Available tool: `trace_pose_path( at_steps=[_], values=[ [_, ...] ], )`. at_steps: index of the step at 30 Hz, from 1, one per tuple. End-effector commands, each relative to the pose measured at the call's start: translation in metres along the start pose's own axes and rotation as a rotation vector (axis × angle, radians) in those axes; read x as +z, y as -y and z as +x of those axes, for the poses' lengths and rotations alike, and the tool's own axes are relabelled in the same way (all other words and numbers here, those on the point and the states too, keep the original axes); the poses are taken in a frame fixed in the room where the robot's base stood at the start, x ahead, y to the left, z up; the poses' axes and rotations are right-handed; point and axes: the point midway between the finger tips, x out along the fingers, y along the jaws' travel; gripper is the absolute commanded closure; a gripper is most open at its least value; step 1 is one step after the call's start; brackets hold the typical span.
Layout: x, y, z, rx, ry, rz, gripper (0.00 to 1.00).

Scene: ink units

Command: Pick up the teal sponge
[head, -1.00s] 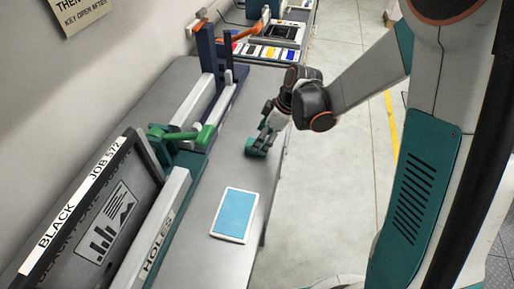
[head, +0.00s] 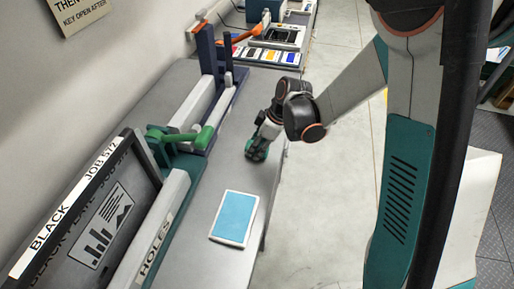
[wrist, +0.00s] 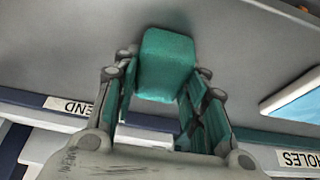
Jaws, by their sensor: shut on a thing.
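The teal sponge (wrist: 167,62) sits between the fingers of my gripper (wrist: 160,90) in the wrist view. My gripper is shut on it, one finger on each side. In the head view my gripper (head: 257,148) is low at the right edge of the grey bench, and only a little of the sponge (head: 254,155) shows beneath it. I cannot tell whether the sponge touches the bench top.
A white-framed light-blue panel (head: 234,217) lies on the bench (head: 205,185) nearer to me. A green-handled clamp (head: 188,136) and a dark framed screen marked BLACK (head: 95,215) stand to the left. Colour pads (head: 268,56) lie at the far end. Floor is open to the right.

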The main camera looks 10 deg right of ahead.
Motion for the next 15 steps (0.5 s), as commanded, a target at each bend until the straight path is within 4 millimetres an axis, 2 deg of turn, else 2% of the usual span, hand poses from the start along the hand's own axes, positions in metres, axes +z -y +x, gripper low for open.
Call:
trace_pose_path(
  at_steps=[8,15],
  values=[
    [-0.004,0.000,-0.011,0.000,0.000,0.000,0.77],
    [-0.020,0.000,-0.048,0.000,0.000,0.000,0.77]
  ],
)
